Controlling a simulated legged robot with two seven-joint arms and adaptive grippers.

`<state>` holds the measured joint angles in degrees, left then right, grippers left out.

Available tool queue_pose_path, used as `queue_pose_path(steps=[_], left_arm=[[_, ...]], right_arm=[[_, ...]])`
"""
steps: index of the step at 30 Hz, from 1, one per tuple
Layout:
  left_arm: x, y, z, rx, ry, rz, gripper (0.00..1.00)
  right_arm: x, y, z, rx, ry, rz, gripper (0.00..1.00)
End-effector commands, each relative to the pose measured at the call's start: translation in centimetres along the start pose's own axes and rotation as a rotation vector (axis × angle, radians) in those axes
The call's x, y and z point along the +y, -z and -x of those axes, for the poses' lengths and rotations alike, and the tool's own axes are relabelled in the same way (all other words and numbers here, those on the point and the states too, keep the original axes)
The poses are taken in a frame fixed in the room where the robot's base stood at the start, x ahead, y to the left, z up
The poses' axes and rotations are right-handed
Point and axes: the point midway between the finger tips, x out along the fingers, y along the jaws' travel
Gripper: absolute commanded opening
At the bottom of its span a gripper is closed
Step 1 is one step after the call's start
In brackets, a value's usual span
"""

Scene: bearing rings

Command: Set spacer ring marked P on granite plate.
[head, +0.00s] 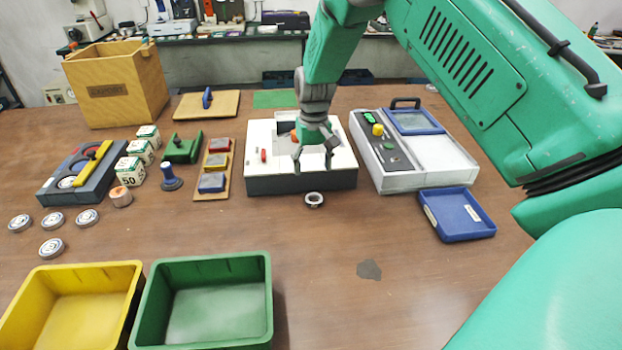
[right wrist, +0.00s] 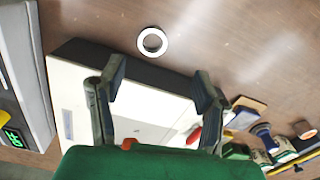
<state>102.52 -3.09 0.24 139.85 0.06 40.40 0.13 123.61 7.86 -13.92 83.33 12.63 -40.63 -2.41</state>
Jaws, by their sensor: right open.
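A small pale metal ring (head: 314,206) lies on the table just in front of a white-topped block with dark sides (head: 300,184). The ring also shows in the right wrist view (right wrist: 139,42), beyond my fingertips. I can read no P on it. My right gripper (head: 313,166) is open and empty, pointing down over the front part of the white-topped block, a little behind the ring. Several round discs with pale, marked tops (head: 52,247) lie at the left; their marks are too small to read. I cannot tell which surface is the granite plate. My left gripper is out of view.
Yellow (head: 138,300) and green (head: 265,300) bins stand at the front left. A grey device (head: 455,165) and a blue tray (head: 470,235) are at the right. A wooden box (head: 150,80) stands at the back left. The front middle is clear except for a dark patch (head: 369,269).

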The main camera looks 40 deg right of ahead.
Motion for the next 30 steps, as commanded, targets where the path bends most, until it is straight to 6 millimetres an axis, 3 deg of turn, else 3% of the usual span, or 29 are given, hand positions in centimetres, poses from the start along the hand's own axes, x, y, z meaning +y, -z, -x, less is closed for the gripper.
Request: queue_pose_path(steps=[4, 7, 12, 18, 24, 30], left_arm=[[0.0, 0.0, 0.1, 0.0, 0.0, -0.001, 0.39], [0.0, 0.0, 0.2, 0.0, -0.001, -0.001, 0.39], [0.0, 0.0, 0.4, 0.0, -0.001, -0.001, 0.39], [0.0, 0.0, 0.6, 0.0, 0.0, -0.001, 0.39], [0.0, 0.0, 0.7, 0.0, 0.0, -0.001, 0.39], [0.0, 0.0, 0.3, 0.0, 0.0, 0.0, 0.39]], right_arm=[[1.7, -0.3, 0.4, 0.004, -0.013, 0.015, 0.53], [4.0, -1.0, 0.3, 0.026, -0.038, 0.066, 0.53], [6.7, -2.2, 0.1, 0.119, -0.042, 0.242, 0.53], [5.1, -3.0, 0.8, 0.275, 0.036, 0.466, 0.53], [3.3, -3.3, 1.5, 0.367, 0.098, 0.582, 0.53], [2.9, -2.5, -1.1, 0.373, 0.104, 0.596, 0.53]])
